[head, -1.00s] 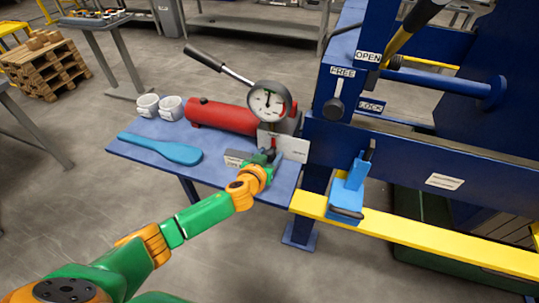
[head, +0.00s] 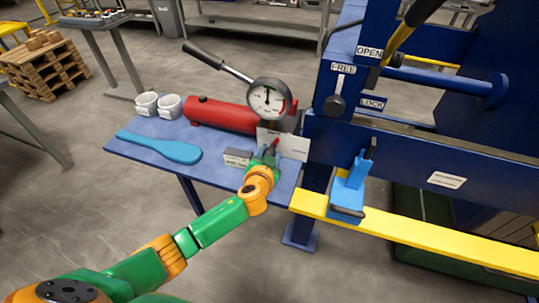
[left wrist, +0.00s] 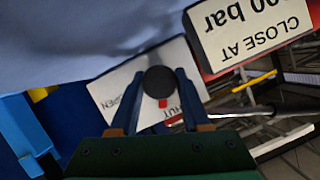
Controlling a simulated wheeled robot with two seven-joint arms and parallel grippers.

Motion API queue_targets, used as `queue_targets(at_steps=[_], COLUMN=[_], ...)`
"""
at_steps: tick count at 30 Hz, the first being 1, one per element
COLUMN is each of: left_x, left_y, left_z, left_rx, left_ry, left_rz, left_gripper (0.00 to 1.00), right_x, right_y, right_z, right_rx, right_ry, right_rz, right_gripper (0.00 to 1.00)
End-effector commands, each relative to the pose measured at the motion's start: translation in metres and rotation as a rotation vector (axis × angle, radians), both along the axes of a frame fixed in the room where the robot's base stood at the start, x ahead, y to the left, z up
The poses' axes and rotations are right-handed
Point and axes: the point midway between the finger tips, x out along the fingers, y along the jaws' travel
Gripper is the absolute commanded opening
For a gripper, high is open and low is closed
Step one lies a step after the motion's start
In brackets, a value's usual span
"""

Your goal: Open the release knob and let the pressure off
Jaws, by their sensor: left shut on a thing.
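My left gripper (head: 268,152) is at the front of the red hand pump (head: 222,115) on the blue side shelf. In the left wrist view its two fingers (left wrist: 160,88) are closed around the sides of the round dark release knob (left wrist: 158,78). A small red mark shows at the knob's edge. Behind it is a white plate (left wrist: 110,93) lettered SHUT and OPEN, upside down and partly covered. The round pressure gauge (head: 268,100) stands above the pump; its reading is too small to tell. My right gripper is out of view.
A sign (left wrist: 250,30) reading CLOSE AT and a bar figure, partly cut off, is near the knob. The pump's lever (head: 205,57) rises to the left. The blue press frame (head: 330,140) stands close at right.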

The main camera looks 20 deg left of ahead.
Motion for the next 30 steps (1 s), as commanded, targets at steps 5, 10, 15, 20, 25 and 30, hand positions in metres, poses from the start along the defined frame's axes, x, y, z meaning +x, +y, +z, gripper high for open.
queue_targets(at_steps=[5, 10, 15, 20, 25, 30], left_x=[0.000, 0.000, 0.000, 0.000, 0.000, 0.000], left_y=[-0.002, -0.002, -0.002, -0.002, -0.002, -0.003], left_z=[-0.004, -0.005, -0.006, -0.006, -0.007, -0.007], left_rx=[0.163, 0.327, 0.488, 0.641, 0.799, 0.941], left_ry=[-0.006, -0.012, -0.018, -0.023, -0.028, -0.033], left_rz=[-0.001, 0.000, -0.001, -0.001, 0.001, -0.001], left_gripper=[0.00, 0.00, 0.00, 0.00, 0.00, 0.00], right_x=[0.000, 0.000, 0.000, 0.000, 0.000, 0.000], right_y=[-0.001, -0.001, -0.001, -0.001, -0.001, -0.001], right_z=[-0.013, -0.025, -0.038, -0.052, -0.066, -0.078], right_rx=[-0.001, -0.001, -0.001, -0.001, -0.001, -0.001], right_ry=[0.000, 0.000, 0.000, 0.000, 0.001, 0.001], right_rz=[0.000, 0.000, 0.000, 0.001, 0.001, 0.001], right_gripper=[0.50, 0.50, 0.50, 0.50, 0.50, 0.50])
